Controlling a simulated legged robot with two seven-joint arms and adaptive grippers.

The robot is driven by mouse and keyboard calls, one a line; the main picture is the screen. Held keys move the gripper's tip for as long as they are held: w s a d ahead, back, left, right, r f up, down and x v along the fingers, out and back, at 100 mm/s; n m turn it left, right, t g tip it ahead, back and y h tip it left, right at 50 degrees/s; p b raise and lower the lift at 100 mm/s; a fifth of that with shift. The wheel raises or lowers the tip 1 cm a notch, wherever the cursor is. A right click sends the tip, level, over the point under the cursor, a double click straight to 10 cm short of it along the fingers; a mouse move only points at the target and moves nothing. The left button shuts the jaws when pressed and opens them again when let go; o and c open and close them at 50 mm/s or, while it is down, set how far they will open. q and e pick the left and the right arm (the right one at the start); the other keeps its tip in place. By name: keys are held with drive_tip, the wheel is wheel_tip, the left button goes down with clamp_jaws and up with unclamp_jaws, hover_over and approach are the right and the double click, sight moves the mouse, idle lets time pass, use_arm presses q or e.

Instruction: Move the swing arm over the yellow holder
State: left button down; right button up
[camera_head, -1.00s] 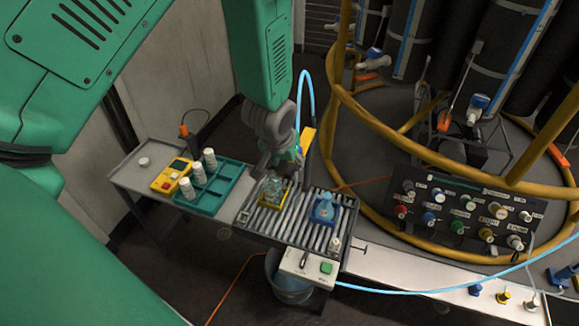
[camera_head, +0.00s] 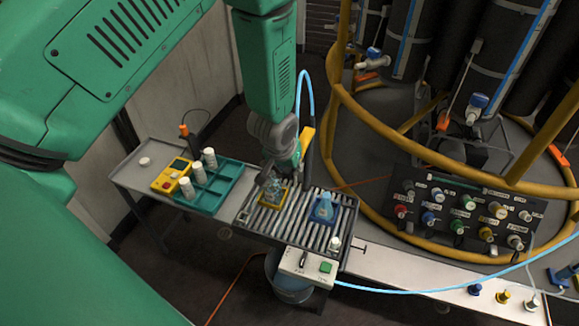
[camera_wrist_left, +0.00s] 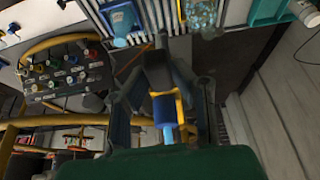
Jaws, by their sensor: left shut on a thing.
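The yellow holder (camera_head: 268,202) sits on the slatted top of the side table, with a clear, bluish vessel in it. It also shows at the top of the left wrist view, partly cut off (camera_wrist_left: 200,32). The swing arm, a dark piece with a yellow part (camera_head: 307,134) and a light blue hose, stands beside my left gripper (camera_head: 284,168). In the left wrist view my left gripper (camera_wrist_left: 163,98) is shut on the dark swing arm (camera_wrist_left: 160,78), with the blue hose below. The exact grip is dim. My right gripper is not in view.
A blue holder (camera_head: 323,211) stands on the slats, right of the yellow one. A teal rack (camera_head: 207,199) with white bottles and a yellow meter (camera_head: 170,177) lie to the left. A control box (camera_head: 308,266) is at the front edge. Yellow rails (camera_head: 345,95) rise at the right.

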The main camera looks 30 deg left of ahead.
use_arm(q)
drive_tip(key=shift+a, duration=0.1)
drive_tip(key=w+a+m+h, duration=0.2)
drive_tip(key=a+m+h, duration=0.1)
drive_tip(key=a+m, duration=0.6)
drive_tip(key=shift+w+a+h+p, duration=0.3)
drive_tip(key=shift+w+a+p, duration=0.1)
drive_tip(key=shift+a, duration=1.8)
drive_tip(key=shift+g, duration=0.3)
drive_tip(key=c, duration=1.4)
unclamp_jaws()
drive_tip(key=shift+s, duration=0.1)
